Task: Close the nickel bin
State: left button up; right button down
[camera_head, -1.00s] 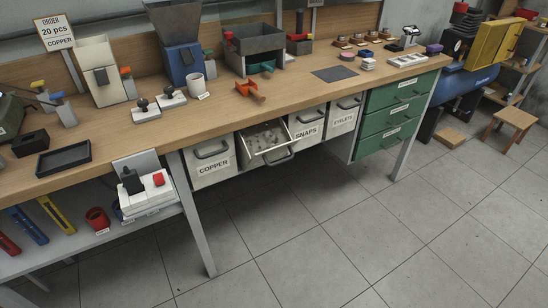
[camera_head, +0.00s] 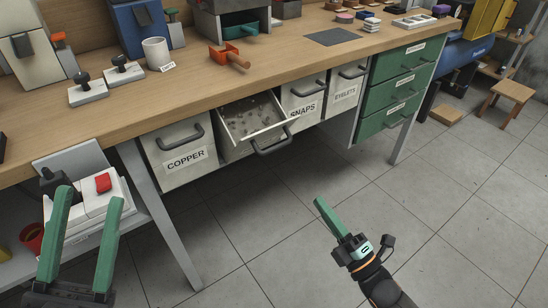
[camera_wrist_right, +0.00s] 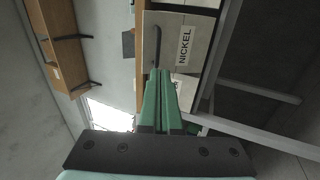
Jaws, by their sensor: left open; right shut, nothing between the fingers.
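The nickel bin (camera_head: 235,149) is pulled out from under the bench between the copper bin (camera_head: 181,155) and the snaps bin (camera_head: 303,102). Its open top shows small pieces inside, and its dark handle (camera_head: 272,146) is on the front. In the right wrist view the NICKEL label and bin front (camera_wrist_right: 183,45) lie beyond the fingertips. My right gripper (camera_head: 319,201) is shut and empty, below and right of the bin in the head view, apart from it. It also shows in the wrist view (camera_wrist_right: 160,73). My left gripper (camera_head: 91,194) is open and empty at lower left.
The eyelets bin (camera_head: 345,90) and green drawers (camera_head: 397,90) are closed at the right. A lower shelf holds a white device (camera_head: 100,200) near my left gripper. The floor (camera_head: 260,220) before the bins is clear.

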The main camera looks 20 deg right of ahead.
jog(key=b+x, duration=0.2)
jog(key=x, duration=1.1)
jog(key=shift+w+r, duration=0.3)
jog(key=shift+r, duration=0.05)
jog(key=shift+a, duration=0.15)
